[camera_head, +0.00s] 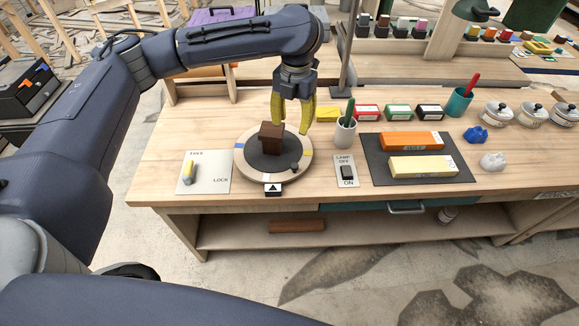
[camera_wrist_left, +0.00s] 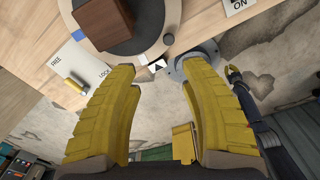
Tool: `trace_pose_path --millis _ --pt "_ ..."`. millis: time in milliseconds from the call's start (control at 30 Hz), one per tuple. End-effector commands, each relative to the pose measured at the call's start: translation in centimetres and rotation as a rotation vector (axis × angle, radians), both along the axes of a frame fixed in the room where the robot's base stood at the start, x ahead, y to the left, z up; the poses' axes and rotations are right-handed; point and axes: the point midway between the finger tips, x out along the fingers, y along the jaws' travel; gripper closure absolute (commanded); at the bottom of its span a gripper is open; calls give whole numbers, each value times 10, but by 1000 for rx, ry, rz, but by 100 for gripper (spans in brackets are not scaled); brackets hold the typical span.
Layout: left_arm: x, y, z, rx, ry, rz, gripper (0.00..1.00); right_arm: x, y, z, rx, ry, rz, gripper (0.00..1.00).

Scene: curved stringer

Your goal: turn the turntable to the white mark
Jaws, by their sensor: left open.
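The round turntable (camera_head: 242,166) lies on the bench, with a dark centre, a pale rim, a blue mark on the left and a yellow one on the right. My left gripper (camera_head: 291,117) is open and empty above the turntable's far right side. My right gripper (camera_wrist_left: 236,76) shows small in the wrist view.
A FREE/LOCK plate (camera_head: 211,171) with a yellow lever (camera_head: 188,171) is left of the turntable. A lamp switch (camera_head: 346,172), a cup (camera_head: 345,134) and a dark mat (camera_head: 379,176) with two blocks are to the right. The bench's front edge is close to the turntable.

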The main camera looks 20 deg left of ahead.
Motion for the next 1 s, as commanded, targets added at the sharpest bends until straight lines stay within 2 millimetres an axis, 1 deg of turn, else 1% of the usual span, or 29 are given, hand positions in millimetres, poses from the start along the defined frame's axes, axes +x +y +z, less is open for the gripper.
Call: trace_pose_path --millis 33,133,267,367,567,1000 --pt "-6 -4 1 -5 -12 -12 55 0 0 0 0 0 0 100" --pt "-14 -12 1 -15 -31 -21 55 0 0 0 0 0 0 100" --pt "-15 -17 -3 -28 -41 -2 55 0 0 0 0 0 0 100" --pt "-16 -17 -12 -30 -35 5 55 0 0 0 0 0 0 100" --pt "-16 -17 -41 -30 -34 5 55 0 0 0 0 0 0 100" --pt "-16 -17 -115 -29 -35 5 55 -1 0 0 0 0 0 100"
